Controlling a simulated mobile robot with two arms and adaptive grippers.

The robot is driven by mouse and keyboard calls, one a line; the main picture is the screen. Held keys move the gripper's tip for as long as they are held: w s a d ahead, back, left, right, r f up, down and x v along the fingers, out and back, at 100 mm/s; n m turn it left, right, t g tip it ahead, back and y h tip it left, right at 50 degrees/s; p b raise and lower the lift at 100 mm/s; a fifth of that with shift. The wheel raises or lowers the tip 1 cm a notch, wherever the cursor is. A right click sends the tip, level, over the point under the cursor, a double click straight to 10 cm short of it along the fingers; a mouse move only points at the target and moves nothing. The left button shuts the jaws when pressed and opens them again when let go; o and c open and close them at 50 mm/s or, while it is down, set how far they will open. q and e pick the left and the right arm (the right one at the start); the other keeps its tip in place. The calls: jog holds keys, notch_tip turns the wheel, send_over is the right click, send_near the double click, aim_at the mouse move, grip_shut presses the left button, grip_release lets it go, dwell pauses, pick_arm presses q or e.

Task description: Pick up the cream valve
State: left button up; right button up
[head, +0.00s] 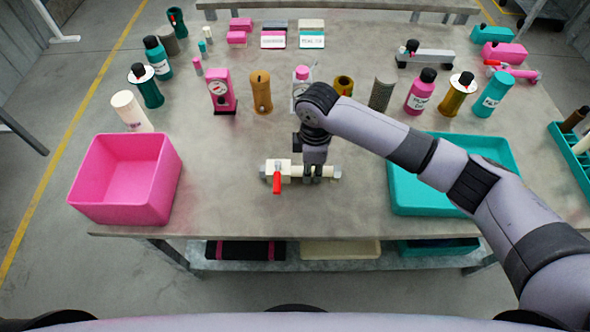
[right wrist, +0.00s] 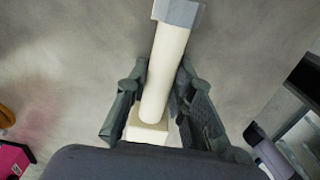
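The cream valve (head: 296,171) lies sideways at the front middle of the table, its red lever (head: 277,183) pointing toward me. It has grey end caps. My right gripper (head: 313,173) reaches down from above onto the pipe part right of the valve's body. In the right wrist view the cream pipe (right wrist: 165,70) runs between the two fingers (right wrist: 163,85). The fingertips lie close against both sides of it and look shut on it. The valve appears to be at table level; I see no clear gap under it. My left gripper is not in view.
A pink bin (head: 125,206) stands on the left and a teal tray (head: 408,203) on the right, partly behind my right arm. Bottles, a pink gauge (head: 221,92) and other parts stand in a row behind. The table around the valve is clear.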

grip_shut()
jog(key=shift+w+r, duration=0.1)
dwell(0.4)
notch_tip(320, 180, up, 10)
jog(key=shift+f, duration=0.1)
jog(key=shift+f, duration=0.2)
dwell(0.5)
jog(key=shift+f+b, duration=1.5)
jog(key=shift+f, duration=3.25)
